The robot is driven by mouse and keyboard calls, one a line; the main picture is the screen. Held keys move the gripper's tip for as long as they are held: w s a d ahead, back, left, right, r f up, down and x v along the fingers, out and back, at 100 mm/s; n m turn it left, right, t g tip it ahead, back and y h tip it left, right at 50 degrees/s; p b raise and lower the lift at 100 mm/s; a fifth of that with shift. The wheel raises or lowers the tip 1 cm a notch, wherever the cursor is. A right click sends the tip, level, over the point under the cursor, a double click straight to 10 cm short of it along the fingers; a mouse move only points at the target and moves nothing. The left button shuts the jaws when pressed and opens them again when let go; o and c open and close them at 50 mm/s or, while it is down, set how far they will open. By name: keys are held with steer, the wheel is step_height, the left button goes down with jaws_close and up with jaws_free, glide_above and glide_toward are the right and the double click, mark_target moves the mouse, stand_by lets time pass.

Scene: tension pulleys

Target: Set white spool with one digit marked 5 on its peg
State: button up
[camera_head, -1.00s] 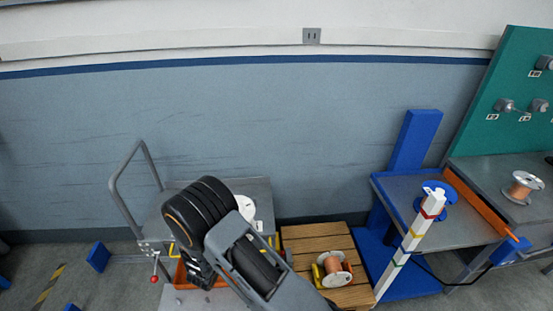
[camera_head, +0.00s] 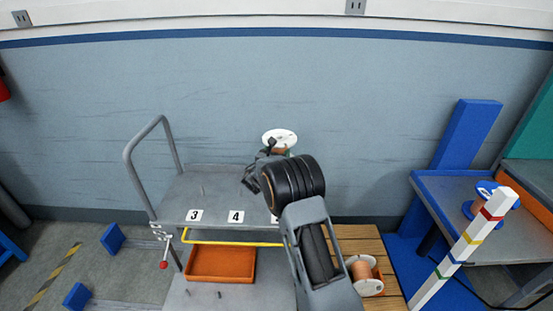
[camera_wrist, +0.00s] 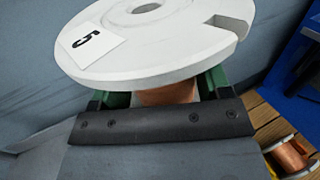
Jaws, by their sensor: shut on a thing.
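The white spool marked 5 (camera_wrist: 150,45) fills the upper wrist view, its label on the top flange and copper winding below. My gripper (camera_wrist: 165,94) is shut on it, with green finger pads on both sides of the winding under the flange. In the head view the spool (camera_head: 280,136) is held up above the back edge of the grey cart (camera_head: 215,182), apart from its top. Labels 3 and 4 show along the cart's front edge. A third label is mostly hidden by my arm, and the peg behind it is not visible.
A thin peg (camera_head: 202,190) stands behind label 3. An orange tray (camera_head: 222,264) sits on the lower shelf. A copper spool (camera_head: 365,275) lies on a wooden pallet to the right. A striped white post (camera_head: 465,248) and a blue-framed table (camera_head: 440,187) stand farther right.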

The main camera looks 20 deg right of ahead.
step_height(320, 180, down, 7)
steer(key=b, duration=0.3)
steer(key=shift+r, duration=0.15)
stand_by(0.5)
steer(key=shift+b, duration=0.95)
stand_by(1.4)
steer(key=shift+f, duration=0.4)
steer(key=shift+f+b, duration=1.25)
steer(key=shift+b, duration=0.3)
steer(key=shift+f+b, duration=0.2)
steer(key=shift+b, duration=0.2)
stand_by(0.4)
steer(key=shift+f+b, duration=1.25)
steer(key=shift+f, duration=0.05)
stand_by(0.3)
